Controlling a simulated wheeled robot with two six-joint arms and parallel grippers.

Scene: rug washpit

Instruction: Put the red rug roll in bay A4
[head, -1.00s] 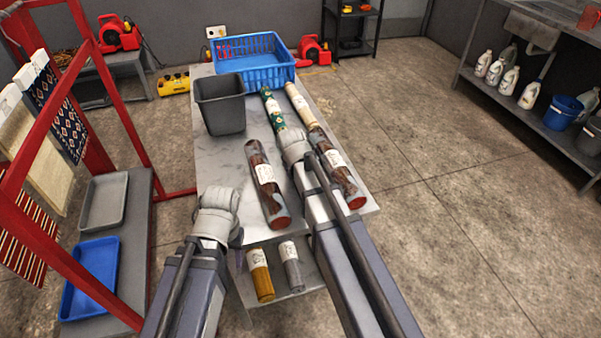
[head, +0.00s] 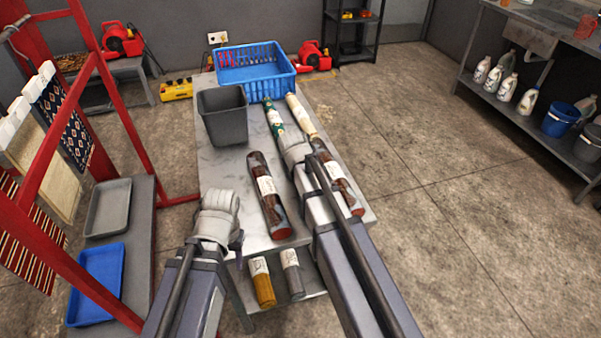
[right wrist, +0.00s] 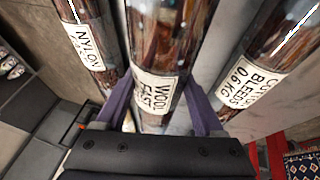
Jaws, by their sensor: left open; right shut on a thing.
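Several dark red-brown patterned rolls in clear wrap lie on the grey table (head: 225,165). In the right wrist view my right gripper (right wrist: 158,105) is shut on the middle one, labelled "WOOL FAST" (right wrist: 165,50). The arm hides this roll in the head view. Beside it lie a "NYLON" roll (right wrist: 95,65) and a "COTTON BLEEDS 0.6 KG" roll (right wrist: 240,85). Two dark red rolls show in the head view, one left of my right arm (head: 262,168) and one right of it. My left gripper (head: 234,240) is open and empty by the table's front left. No A4 marking is readable.
A grey bin (head: 224,125) and a blue basket (head: 255,72) stand at the table's far end, near a green roll (head: 273,117) and a cream roll (head: 299,113). Yellow and grey rolls lie on the lower shelf.

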